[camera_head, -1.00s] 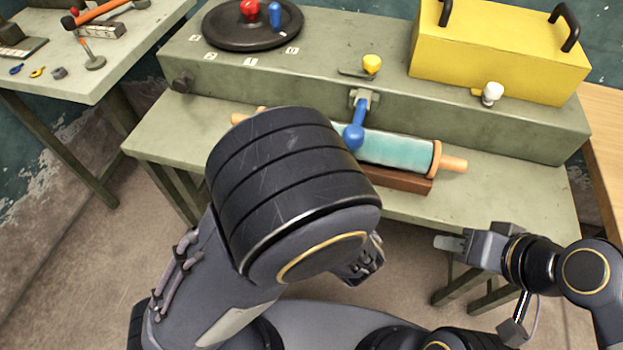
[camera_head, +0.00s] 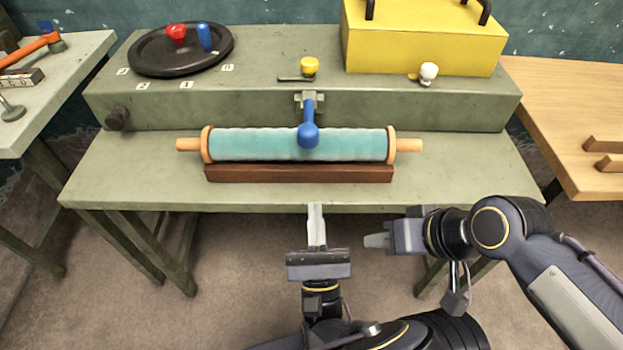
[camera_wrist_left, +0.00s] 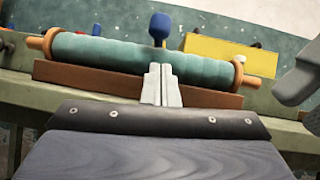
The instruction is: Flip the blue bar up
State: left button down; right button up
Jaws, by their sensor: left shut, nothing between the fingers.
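The blue bar (camera_head: 308,125) hangs down from a bracket on the green housing's front, ending in a round blue knob. The knob is in front of the teal roller (camera_head: 250,144); I cannot tell whether they touch. In the left wrist view the blue bar (camera_wrist_left: 160,28) stands out beyond the roller (camera_wrist_left: 100,50). My left gripper (camera_head: 316,212) is shut and empty, below and in front of the bar, near the table's front edge, apart from the bar. My right gripper (camera_head: 372,241) is to its right, in front of the table; its jaw opening is unclear.
The roller with wooden ends lies over a brown block (camera_head: 300,174). A yellow knob (camera_head: 310,66), a white knob (camera_head: 428,73), a yellow box (camera_head: 425,45) and a black disc (camera_head: 160,62) with red and blue pegs are on the housing. The green table (camera_head: 120,170) is clear at both sides.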

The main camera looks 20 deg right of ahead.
pick_arm(q)
jog(key=x, duration=0.9)
jog(key=shift+w+r, duration=0.15)
jog(key=shift+w, duration=0.1)
pick_arm(e)
jog(key=shift+r, duration=0.25)
pick_arm(q)
jog(key=shift+p, duration=0.35)
pick_arm(e)
jog(key=shift+r, duration=0.1)
